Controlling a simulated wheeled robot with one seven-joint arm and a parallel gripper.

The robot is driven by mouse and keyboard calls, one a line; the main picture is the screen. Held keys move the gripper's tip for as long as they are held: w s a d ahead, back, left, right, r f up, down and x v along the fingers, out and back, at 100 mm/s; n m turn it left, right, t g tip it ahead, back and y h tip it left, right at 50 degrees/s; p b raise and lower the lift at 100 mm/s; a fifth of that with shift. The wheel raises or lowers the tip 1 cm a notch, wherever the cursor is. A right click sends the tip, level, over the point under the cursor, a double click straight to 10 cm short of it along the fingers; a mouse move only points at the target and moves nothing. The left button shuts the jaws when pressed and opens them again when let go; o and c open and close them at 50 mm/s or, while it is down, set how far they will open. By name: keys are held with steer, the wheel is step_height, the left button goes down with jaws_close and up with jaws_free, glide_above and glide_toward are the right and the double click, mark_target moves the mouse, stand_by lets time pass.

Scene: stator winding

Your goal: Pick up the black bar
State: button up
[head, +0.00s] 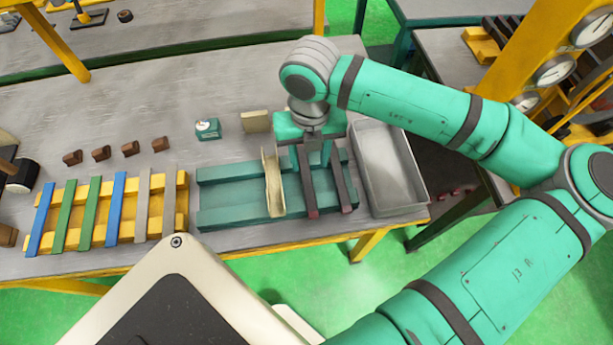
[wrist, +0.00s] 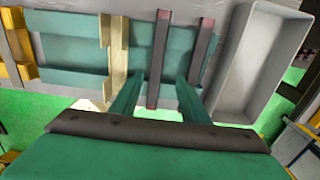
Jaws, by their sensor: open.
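Two black bars with dull red ends lie side by side across the teal rack (head: 232,196). The left black bar (head: 308,192) and the right black bar (head: 342,190) also show in the wrist view, left (wrist: 160,60) and right (wrist: 200,55). My gripper (wrist: 160,82) is open, its fingers pointing down over the rack. In the wrist view the left bar runs between the two fingers, and the right bar is outside the right finger. I cannot tell how far the fingertips are above the bars. My gripper partly hides the bars' far ends in the head view.
A cream bar (head: 271,182) lies across the rack just left of the black bars. A grey tray (head: 414,185) stands close on the right. A yellow rack (head: 182,213) with coloured bars is at the left. Small brown blocks (head: 101,153) and a teal-and-white device (head: 207,129) sit behind.

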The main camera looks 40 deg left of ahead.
mark_target(306, 177)
steer(key=shift+s+a+f, duration=0.1)
steer(key=shift+s+f, duration=0.1)
steer(key=shift+f, duration=1.55)
steer(key=shift+s+a+f, duration=0.1)
steer(key=shift+s+f, duration=0.05)
steer(key=shift+f, duration=1.55)
jaws_close()
